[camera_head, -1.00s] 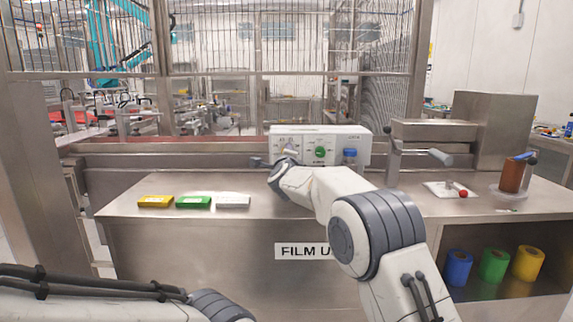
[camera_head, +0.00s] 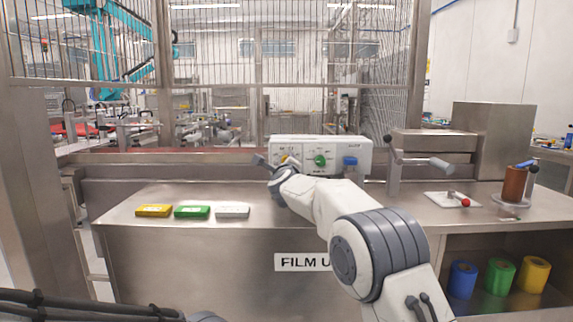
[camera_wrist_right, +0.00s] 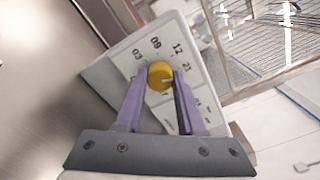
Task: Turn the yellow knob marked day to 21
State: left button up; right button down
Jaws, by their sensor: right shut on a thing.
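The yellow knob (camera_wrist_right: 160,75) sits on the white panel of a control box (camera_wrist_right: 112,75), with the printed numbers 03, 09, 12 and 21 around it. My right gripper (camera_wrist_right: 161,82) is shut on the knob, with one purple finger on each side. A pale pointer line on the knob points to the right in the wrist view, roughly to the side where 21 is printed; its exact alignment is hard to tell. My left gripper is out of view.
A green knob (camera_head: 320,161) and a blue knob (camera_head: 350,161) are beside the right gripper. Yellow (camera_head: 154,210), green (camera_head: 192,211) and white (camera_head: 232,211) blocks lie on the counter (camera_head: 135,222) at left. A lever machine (camera_head: 430,143) stands at right.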

jog(key=shift+f, duration=0.1)
jog(key=c, duration=0.5)
grip_release()
jog(key=s+b, duration=0.3)
jog(key=s, duration=0.7)
jog(key=shift+s+b, duration=0.2)
jog(key=shift+b, duration=0.1)
